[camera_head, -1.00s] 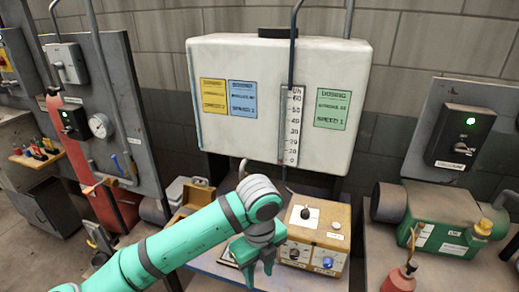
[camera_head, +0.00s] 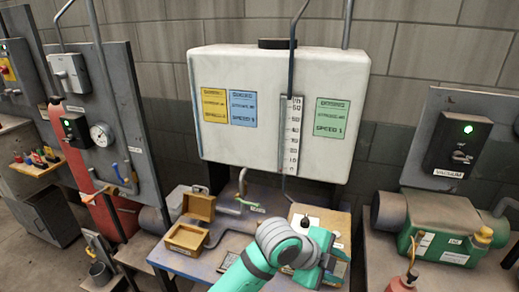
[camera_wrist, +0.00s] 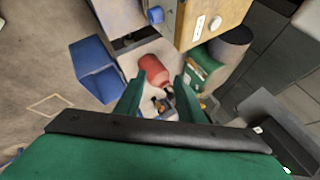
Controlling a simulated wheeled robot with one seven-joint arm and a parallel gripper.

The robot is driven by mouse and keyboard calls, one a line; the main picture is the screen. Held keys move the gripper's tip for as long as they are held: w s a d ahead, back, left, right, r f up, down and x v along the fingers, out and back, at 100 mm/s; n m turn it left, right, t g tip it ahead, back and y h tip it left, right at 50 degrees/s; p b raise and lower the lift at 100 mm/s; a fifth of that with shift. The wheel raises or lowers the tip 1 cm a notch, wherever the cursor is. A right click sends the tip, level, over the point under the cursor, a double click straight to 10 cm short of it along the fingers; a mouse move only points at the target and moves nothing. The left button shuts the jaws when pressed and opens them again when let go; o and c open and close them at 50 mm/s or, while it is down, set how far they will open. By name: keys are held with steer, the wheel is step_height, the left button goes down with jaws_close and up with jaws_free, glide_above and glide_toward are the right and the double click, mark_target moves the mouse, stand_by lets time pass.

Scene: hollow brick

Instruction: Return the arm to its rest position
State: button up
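My green arm (camera_head: 250,272) reaches in from the bottom of the head view. Its grey wrist joint is in front of the yellowish control box (camera_head: 340,225) on the bench and hides part of it.
A white dosing tank (camera_head: 265,110) is on the wall behind. An open wooden box (camera_head: 187,237) sits on the bench at left. A green pump (camera_head: 445,238) and a red bottle (camera_head: 403,283) are at right. A blue bin (camera_wrist: 92,70) shows in the wrist view.

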steer(key=w+d+r+n+t+h, duration=0.2)
steer(key=d+r+n+t+h, duration=0.2)
steer(key=d+n+t+h, duration=0.45)
steer(key=s+a+f+n+t+y, duration=0.2)
steer(key=s+a+f+n+y, duration=0.5)
steer(key=a+f+n, duration=0.15)
steer(key=s+a+f+n+t+y, duration=0.3)
steer(key=s+a+f+n+y, duration=0.4)
steer(key=f+n, duration=0.25)
steer(key=s+a+f+y, duration=0.1)
steer(key=s+a, duration=0.5)
steer(key=s, duration=0.4)
steer(key=s+a+f+g+y, duration=0.1)
steer(key=s+a+y, duration=0.1)
steer(key=s+a, duration=0.5)
steer(key=s+m, duration=0.1)
steer(key=s, duration=0.3)
steer(key=shift+s+a+f, duration=0.15)
steer(key=shift+s+f, duration=0.05)
steer(key=shift+f, duration=0.05)
